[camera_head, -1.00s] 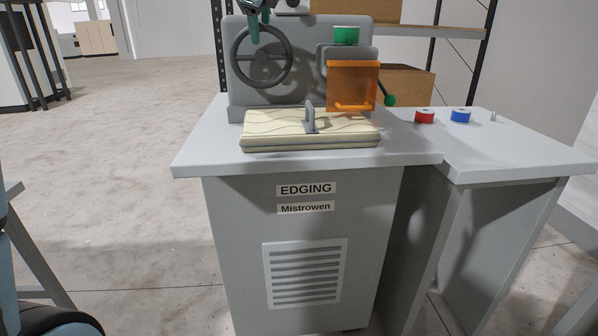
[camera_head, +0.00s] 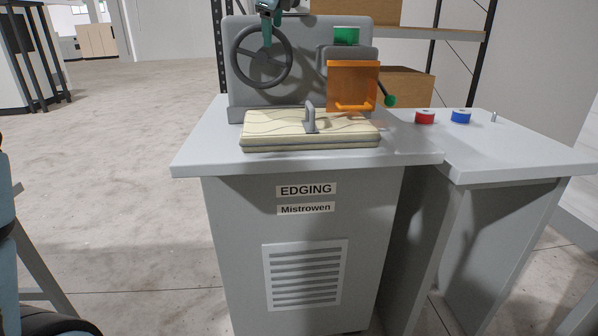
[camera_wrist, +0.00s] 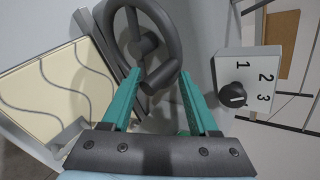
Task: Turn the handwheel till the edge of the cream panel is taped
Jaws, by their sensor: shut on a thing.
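The dark handwheel (camera_head: 262,82) stands on the upright back of the grey edging machine, and it also shows in the wrist view (camera_wrist: 172,35). My gripper (camera_head: 267,40) reaches down from above to the top of the wheel. The cream panel (camera_head: 268,123), with wavy lines, lies flat on the machine top under a grey clamp (camera_head: 310,118). Its right end is close to the orange guard (camera_head: 352,82). I cannot make out tape on its edge.
A green-knobbed lever (camera_head: 389,100) sticks out right of the guard. Red (camera_head: 425,117) and blue (camera_head: 460,116) spools stand on the side table. A numbered dial (camera_wrist: 234,95) shows right of the wheel.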

